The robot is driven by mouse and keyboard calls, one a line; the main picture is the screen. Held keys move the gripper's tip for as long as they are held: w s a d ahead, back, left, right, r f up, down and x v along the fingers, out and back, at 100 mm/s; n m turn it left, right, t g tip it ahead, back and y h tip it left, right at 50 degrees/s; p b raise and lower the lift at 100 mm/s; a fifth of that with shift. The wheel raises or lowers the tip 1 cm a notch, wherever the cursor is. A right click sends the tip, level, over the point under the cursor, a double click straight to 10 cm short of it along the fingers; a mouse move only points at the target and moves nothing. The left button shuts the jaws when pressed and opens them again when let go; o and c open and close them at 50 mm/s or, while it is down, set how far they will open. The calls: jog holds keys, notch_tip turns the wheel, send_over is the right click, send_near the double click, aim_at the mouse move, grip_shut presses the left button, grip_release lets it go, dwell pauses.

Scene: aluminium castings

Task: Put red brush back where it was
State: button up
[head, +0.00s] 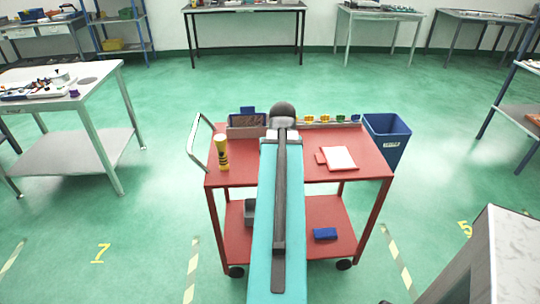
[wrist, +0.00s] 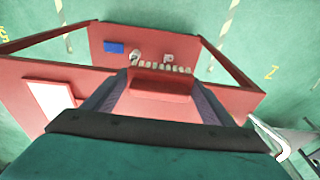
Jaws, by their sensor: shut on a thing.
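The red brush (wrist: 160,84) is in the wrist view, a red block with a row of pale bristle tufts along its far side. My gripper (wrist: 161,79) is shut on it, with one dark finger at each end of the block. The brush and gripper appear over the red trolley (wrist: 20,88); whether the brush touches the top is not clear. In the head view my arm covers the gripper and brush, and the trolley's red top (head: 345,180) shows on both sides.
On the trolley top are a yellow-black bottle (head: 222,153), a brown-fronted box (head: 246,132), a white pad (head: 339,158) and several colourful pieces at the back. A blue bin (head: 388,140) stands right. The lower shelf holds a blue block (head: 325,234). The top's front right is clear.

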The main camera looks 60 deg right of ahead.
jog(key=shift+r+p, duration=0.15)
jog(key=shift+p, duration=0.15)
jog(key=w+d, duration=0.3)
jog(key=w+d+f+p, duration=0.1)
jog(key=w+d, duration=0.2)
jog(key=w+d+p, duration=0.1)
jog(key=w+d, duration=0.2)
jog(key=d, duration=0.1)
jog(key=shift+f, duration=0.25)
jog(key=shift+f+p, duration=0.2)
jog(key=shift+p, duration=0.1)
jog(key=shift+f+p, duration=0.5)
jog(key=shift+f, duration=1.1)
jog(key=shift+f, duration=0.15)
jog(key=o, duration=1)
jog(key=shift+r, duration=0.25)
